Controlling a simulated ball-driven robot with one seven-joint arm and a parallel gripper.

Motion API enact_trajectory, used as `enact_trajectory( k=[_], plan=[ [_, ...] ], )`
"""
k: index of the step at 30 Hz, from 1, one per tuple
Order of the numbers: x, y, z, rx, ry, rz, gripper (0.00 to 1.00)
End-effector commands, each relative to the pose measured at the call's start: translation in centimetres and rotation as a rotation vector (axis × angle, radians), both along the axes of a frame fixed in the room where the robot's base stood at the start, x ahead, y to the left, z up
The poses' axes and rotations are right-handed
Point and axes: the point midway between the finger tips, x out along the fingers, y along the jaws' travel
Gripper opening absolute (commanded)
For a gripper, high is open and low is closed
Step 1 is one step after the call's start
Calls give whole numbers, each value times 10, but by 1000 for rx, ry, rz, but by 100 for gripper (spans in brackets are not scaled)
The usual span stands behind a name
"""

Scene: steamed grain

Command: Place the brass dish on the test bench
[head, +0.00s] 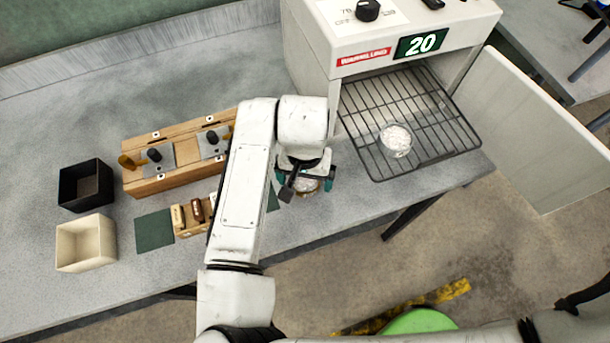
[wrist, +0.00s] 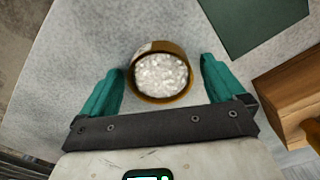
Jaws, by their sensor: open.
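The brass dish (wrist: 160,98), full of white grain, stands upright on the grey test bench (wrist: 95,45) in the wrist view. In the head view the dish (head: 308,187) is mostly hidden under my gripper (head: 305,178), near the front edge of the bench (head: 75,120). My gripper (wrist: 162,72) is open, with one teal finger on each side of the dish. Small gaps show between the fingers and the dish, so it is not clasped.
A white oven (head: 395,30) reading 20 stands with its door (head: 520,120) open. A clear dish of white grain (head: 396,140) sits on its wire rack (head: 435,115). A wooden block (head: 150,182), black box (head: 86,186), cream box (head: 86,243) and green mat (head: 154,230) lie left.

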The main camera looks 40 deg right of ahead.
Motion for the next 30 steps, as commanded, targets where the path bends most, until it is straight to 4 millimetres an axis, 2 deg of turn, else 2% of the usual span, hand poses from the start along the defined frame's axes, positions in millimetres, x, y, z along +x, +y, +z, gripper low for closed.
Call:
enact_trajectory(
  k=[5, 15, 19, 24, 30],
  plan=[
    [1, -1, 16, -2, -3, -1, 96],
    [1, -1, 84, -1, -3, -3, 96],
    [1, 0, 104, -1, -2, -2, 96],
    [0, 0, 119, 0, -1, -2, 96],
    [0, 0, 123, -1, -1, -1, 96]
  ],
)
